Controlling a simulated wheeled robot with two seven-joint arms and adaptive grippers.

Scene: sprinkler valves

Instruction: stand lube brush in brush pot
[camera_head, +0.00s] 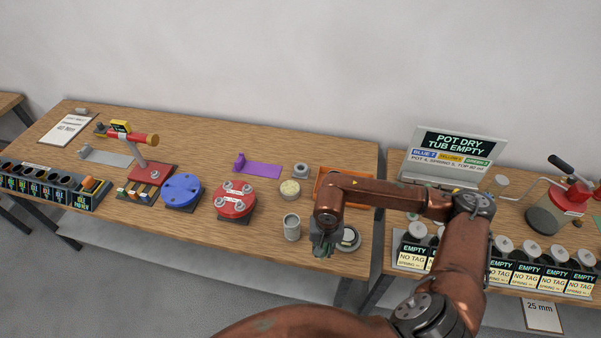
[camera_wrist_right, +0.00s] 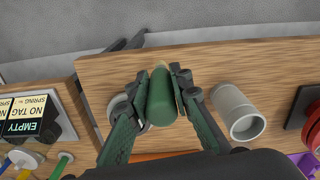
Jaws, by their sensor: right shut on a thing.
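The brush pot is a grey open cylinder (camera_head: 291,227) standing upright near the front edge of the middle table. It also shows in the right wrist view (camera_wrist_right: 239,111), to the right of the fingers. My right gripper (camera_head: 323,245) is just to the right of the pot in the head view, apart from it. In the right wrist view it is shut on a green rounded handle (camera_wrist_right: 161,97), which looks like the lube brush. The bristle end is hidden. My left gripper is not in view.
A round grey dish (camera_head: 351,247) sits right beside the right gripper. A red flange (camera_head: 235,200) and a blue flange (camera_head: 181,190) stand left of the pot. A small round tin (camera_head: 289,190) is behind it. An orange tray (camera_head: 321,183) lies partly behind my arm.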

